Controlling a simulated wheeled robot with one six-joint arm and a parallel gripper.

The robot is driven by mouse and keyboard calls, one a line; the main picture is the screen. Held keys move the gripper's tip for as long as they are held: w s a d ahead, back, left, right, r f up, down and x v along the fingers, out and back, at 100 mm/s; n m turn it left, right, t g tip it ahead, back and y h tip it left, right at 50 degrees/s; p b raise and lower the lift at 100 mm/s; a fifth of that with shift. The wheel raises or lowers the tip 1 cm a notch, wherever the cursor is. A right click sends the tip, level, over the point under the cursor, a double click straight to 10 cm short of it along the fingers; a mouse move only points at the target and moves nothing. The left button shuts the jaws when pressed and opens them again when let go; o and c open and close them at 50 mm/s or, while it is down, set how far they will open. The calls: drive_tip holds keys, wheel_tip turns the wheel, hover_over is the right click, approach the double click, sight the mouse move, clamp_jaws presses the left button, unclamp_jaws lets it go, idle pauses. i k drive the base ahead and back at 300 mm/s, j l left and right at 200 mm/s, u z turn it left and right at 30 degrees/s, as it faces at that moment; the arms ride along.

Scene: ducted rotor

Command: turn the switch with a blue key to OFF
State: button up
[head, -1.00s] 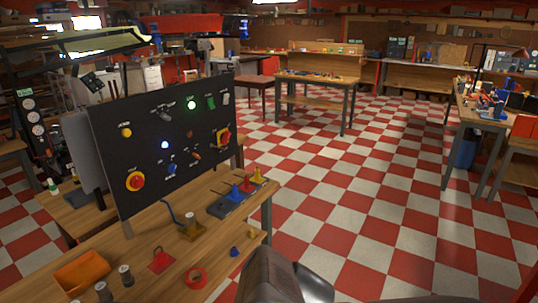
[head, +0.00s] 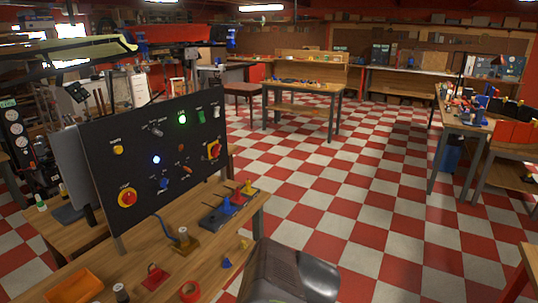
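A dark upright control panel (head: 135,160) stands on the wooden bench at the left. A small switch with a blue key or knob (head: 163,184) is on the panel's lower middle, below a lit blue lamp (head: 156,160). Its setting and labels are too small to read. A grey part of my arm (head: 290,272) shows at the bottom edge, right of the bench and well apart from the panel. My gripper's fingers are not in view.
The panel also carries a red button on yellow (head: 127,198), a red-yellow rotary switch (head: 213,149), and a lit green lamp (head: 182,119). Padlocks, an orange tray (head: 75,287) and red tape (head: 189,291) lie on the bench. The checkered floor (head: 350,190) to the right is open.

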sight(164, 183)
drive_tip(key=i+j+u, duration=0.15)
drive_tip(key=i+j, duration=0.2)
drive_tip(key=i+j+u, duration=0.1)
drive_tip(key=i+j, duration=0.15)
drive_tip(key=i, duration=0.2)
